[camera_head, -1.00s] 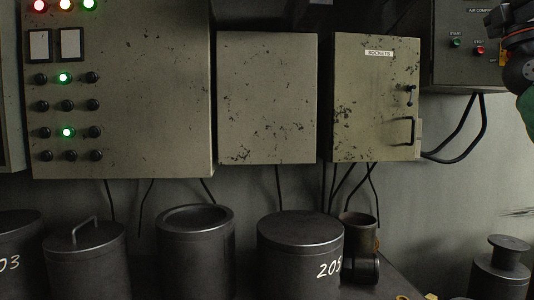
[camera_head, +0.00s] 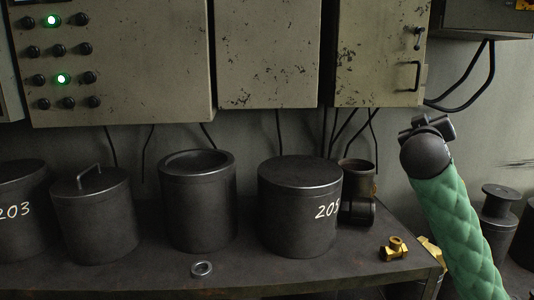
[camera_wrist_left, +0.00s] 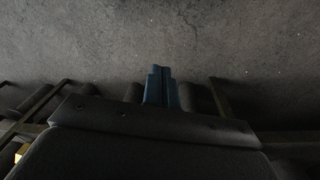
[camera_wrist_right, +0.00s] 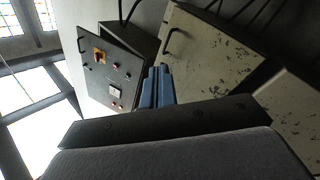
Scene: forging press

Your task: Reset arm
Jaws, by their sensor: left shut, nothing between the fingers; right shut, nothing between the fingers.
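My right arm shows at the right of the head view as a green sleeve with a dark joint; its gripper is outside that view. In the right wrist view my right gripper (camera_wrist_right: 158,86) has its blue fingers together and empty, pointing toward the wall boxes. My left arm is not in the head view. In the left wrist view my left gripper (camera_wrist_left: 161,88) has its blue fingers together and empty, over bare grey floor.
Dark cylinders, including one marked 205 (camera_head: 300,205) and an open one (camera_head: 198,205), stand on the bench (camera_head: 130,272). A metal ring (camera_head: 202,268) and a brass fitting (camera_head: 394,249) lie near its front. Wall cabinets (camera_head: 265,55) hang behind. A control box (camera_wrist_right: 112,72) shows in the right wrist view.

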